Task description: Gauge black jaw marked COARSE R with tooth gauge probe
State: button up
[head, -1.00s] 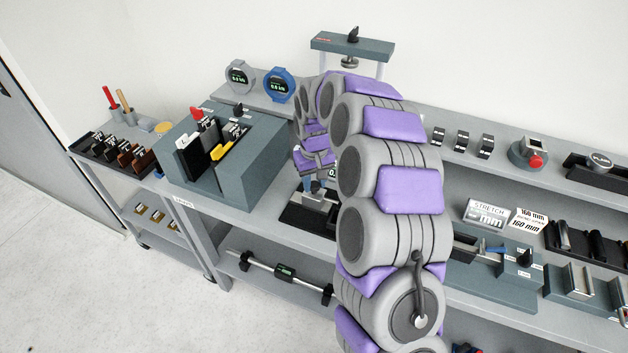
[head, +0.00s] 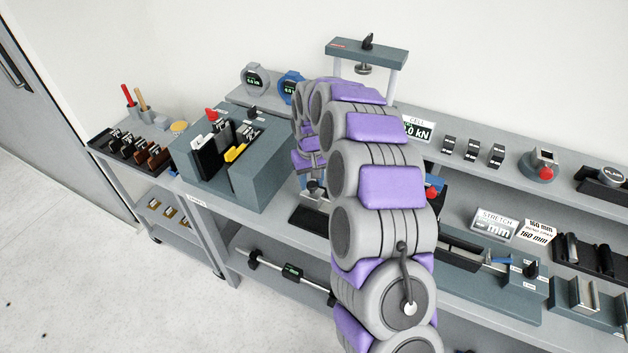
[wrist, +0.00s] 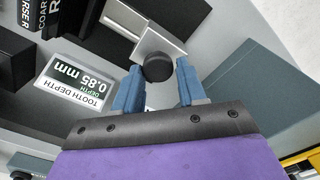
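In the wrist view, a black jaw (wrist: 46,14) with white letters, partly cut off, reading about "COAR" and "R" stands at the upper left. Beside it a display (wrist: 76,82) reads "TOOTH DEPTH 0.85 mm". A round black knob (wrist: 158,68) on a silver metal block (wrist: 148,35), apparently the tooth gauge probe, sits between my fingertips. My gripper (wrist: 160,70) is open, with one blue finger on each side of the knob and narrow gaps showing. In the head view my arm hides the gripper and most of the gauge; its dark base (head: 308,219) shows beside the arm.
A teal block (head: 262,170) with slotted black and yellow pieces stands left of my arm. A dark tray (head: 103,142) of jaws lies farther left. A teal crosshead frame (head: 366,53) rises behind. Right of my arm, the bench and shelf carry displays and fixtures.

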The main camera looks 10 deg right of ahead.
jog(key=o, duration=0.3)
jog(key=shift+s+a, duration=0.1)
jog(key=shift+a, duration=0.15)
jog(key=shift+o, duration=0.2)
jog(key=shift+d, duration=0.1)
jog(key=shift+r, duration=0.1)
notch_tip(320, 180, up, 17)
jog(key=p, duration=0.3)
jog(key=shift+p, duration=0.3)
